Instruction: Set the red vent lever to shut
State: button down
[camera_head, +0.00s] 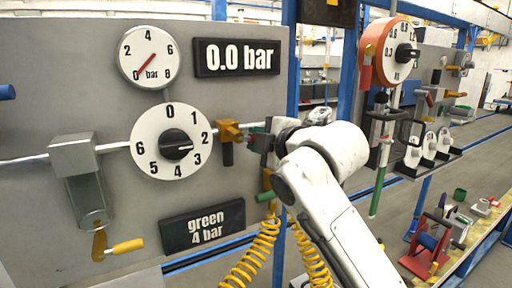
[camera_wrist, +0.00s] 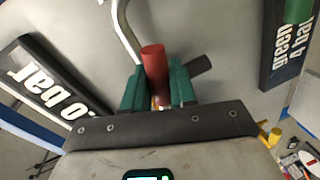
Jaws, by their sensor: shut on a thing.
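The red lever (camera_wrist: 154,68) stands between the green fingertips of my gripper (camera_wrist: 157,92) in the wrist view. The fingers are shut on it, and its rounded red end sticks out past them. In the head view my gripper (camera_head: 262,140) is at the panel's right edge, just right of a brass valve body (camera_head: 229,130) on the pipe. There the red lever is mostly hidden by my gripper and wrist. Any shut mark for it cannot be made out.
A gauge (camera_head: 148,55) reads about 0 bar, and a display (camera_head: 236,57) shows 0.0 bar. A numbered dial (camera_head: 171,141) has a black knob. A sign (camera_head: 203,226) reads green 4 bar. Yellow coiled hoses (camera_head: 252,252) hang below my gripper. A blue post stands right of the panel.

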jog(key=shift+r+n+h, duration=0.4)
jog(key=shift+r+n, duration=0.1)
jog(key=shift+n, duration=0.7)
jog(key=c, duration=1)
grip_release()
jog(key=shift+r, duration=0.1)
jog(key=shift+c, duration=0.2)
jog(key=b+v, duration=0.2)
jog(key=v, duration=0.8)
jog(key=shift+s+d, duration=0.2)
jog(key=shift+s, duration=0.2)
